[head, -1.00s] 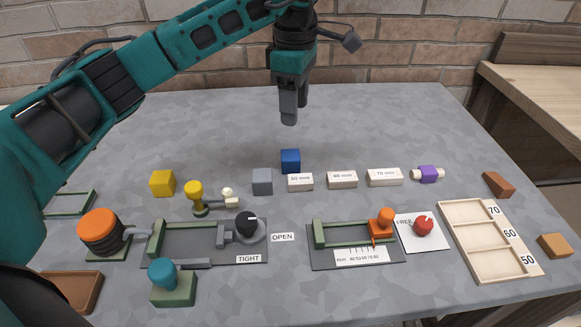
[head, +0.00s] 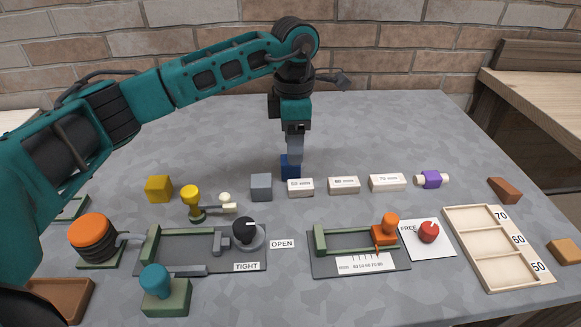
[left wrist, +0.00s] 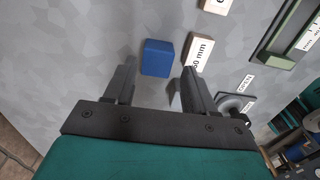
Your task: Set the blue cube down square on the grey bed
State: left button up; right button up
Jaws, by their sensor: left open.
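A grey bed (head: 185,242) with green jaws and a black knob lies front left, empty. A second grey bed (head: 330,266) with a scale lies front right. My right gripper is out of view.
A grey cube (head: 261,187) stands left of the blue cube. White length blocks (head: 344,185) and a purple piece (head: 431,180) line up to the right. A yellow cube (head: 159,189) and wooden tray (head: 490,250) are farther out. The table behind is clear.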

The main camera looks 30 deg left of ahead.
aim_at(290, 167)
pick_arm(q)
jog(key=f, duration=0.5)
jog(key=shift+a+b, duration=0.3)
jog(key=shift+b, duration=0.05)
jog(key=shift+r, duration=0.1)
jog(key=shift+c, duration=0.2)
jog(key=c, duration=0.8)
jog(key=shift+o, duration=0.2)
jog(key=shift+r, duration=0.15)
